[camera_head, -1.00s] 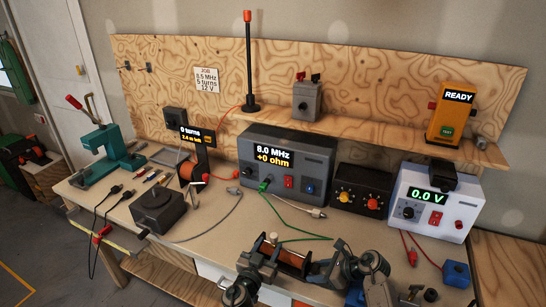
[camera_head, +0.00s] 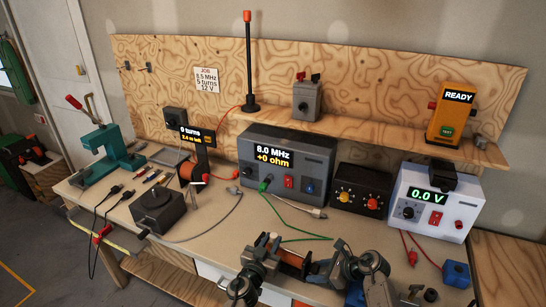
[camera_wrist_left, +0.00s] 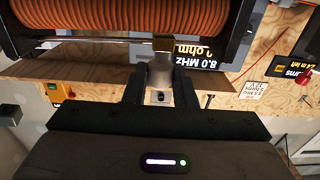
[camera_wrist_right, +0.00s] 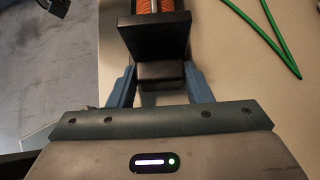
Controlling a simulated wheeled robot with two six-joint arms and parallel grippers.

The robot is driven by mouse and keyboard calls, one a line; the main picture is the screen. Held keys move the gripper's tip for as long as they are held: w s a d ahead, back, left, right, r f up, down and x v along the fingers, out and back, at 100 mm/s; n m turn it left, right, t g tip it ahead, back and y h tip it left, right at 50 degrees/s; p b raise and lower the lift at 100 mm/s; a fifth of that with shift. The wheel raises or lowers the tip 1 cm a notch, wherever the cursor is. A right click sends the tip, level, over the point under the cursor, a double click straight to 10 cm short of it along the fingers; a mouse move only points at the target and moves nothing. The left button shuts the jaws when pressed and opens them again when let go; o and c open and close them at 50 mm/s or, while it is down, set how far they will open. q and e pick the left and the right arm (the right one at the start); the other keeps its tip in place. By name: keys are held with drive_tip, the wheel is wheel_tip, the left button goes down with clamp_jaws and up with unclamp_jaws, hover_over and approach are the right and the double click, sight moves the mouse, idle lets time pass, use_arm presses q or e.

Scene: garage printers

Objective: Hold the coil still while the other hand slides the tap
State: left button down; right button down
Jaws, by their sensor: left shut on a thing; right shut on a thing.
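The coil (camera_head: 292,259), copper-coloured windings on a dark frame, lies at the bench's front edge. In the left wrist view, its windings (camera_wrist_left: 130,18) fill the top, with a metal rod below. My left gripper (camera_head: 272,248) is shut on the tap, a small grey piece with a brass tip (camera_wrist_left: 163,44) against the windings. My right gripper (camera_head: 318,265) is shut on the block at the coil's black end (camera_wrist_right: 160,74), with blue fingers on both sides.
Behind the coil stands a grey meter (camera_head: 288,168) reading 8.0 MHz and +0 ohm. A green lead (camera_head: 305,239) lies on the bench behind the coil. A white supply (camera_head: 430,205) shows 0.0 V at right. A dark turntable-like block (camera_head: 158,208) stands at left.

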use_arm(q)
drive_tip(key=shift+w+a, duration=0.1)
drive_tip(key=shift+a, duration=0.1)
drive_tip(key=c, duration=1.1)
unclamp_jaws()
drive_tip(key=v, duration=1.2)
drive_tip(key=shift+r, duration=0.1)
